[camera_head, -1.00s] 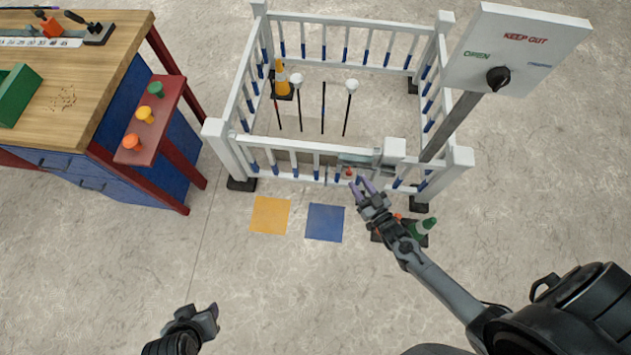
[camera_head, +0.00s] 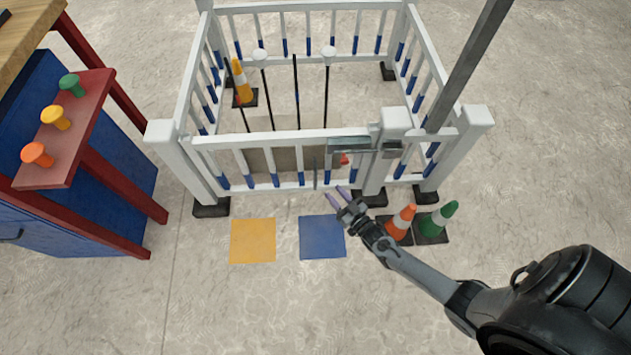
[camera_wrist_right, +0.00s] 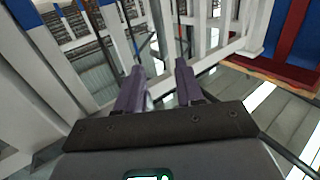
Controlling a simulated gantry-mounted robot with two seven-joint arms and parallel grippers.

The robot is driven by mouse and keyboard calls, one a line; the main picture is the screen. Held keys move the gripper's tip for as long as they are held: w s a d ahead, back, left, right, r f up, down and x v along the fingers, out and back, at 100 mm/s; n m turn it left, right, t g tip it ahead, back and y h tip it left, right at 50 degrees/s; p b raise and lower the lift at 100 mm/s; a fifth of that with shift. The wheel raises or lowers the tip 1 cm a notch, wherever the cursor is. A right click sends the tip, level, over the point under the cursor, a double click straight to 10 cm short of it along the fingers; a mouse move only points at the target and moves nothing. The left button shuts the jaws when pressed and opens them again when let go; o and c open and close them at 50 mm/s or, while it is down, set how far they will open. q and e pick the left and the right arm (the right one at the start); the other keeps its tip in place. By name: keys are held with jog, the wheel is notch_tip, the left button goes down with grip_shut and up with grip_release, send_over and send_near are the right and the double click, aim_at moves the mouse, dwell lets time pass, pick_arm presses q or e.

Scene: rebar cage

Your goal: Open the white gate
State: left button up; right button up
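The white gate (camera_head: 262,140) is the front side of a white fence pen and looks shut, its rail in line with the post (camera_head: 395,125) at its right end. A grey metal latch (camera_head: 350,146) spans the gate's right end and that post, with a small red part (camera_head: 344,159) below it. My right gripper (camera_head: 337,197) is in front of the gate's lower right part, below the latch, with purple fingers apart and nothing between them. In the right wrist view the open fingers (camera_wrist_right: 160,85) point at white bars. My left gripper is not in view.
An orange cone (camera_head: 402,220) and a green cone (camera_head: 438,220) stand right of my right gripper. Yellow (camera_head: 252,240) and blue (camera_head: 322,236) floor squares lie before the gate. A workbench (camera_head: 80,170) stands at left. A grey sign pole (camera_head: 470,65) rises at right.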

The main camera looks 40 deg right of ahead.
aim_at(315, 174)
jog(key=w+b, duration=0.2)
jog(key=w, duration=0.1)
jog(key=w+b, duration=0.2)
jog(key=w, duration=0.2)
jog(key=w+b, duration=0.2)
jog(key=w, duration=0.2)
jog(key=shift+w+d+f, duration=0.1)
jog(key=shift+w+f, duration=0.05)
jog(key=shift+f, duration=0.15)
jog(key=shift+c, duration=0.2)
grip_shut()
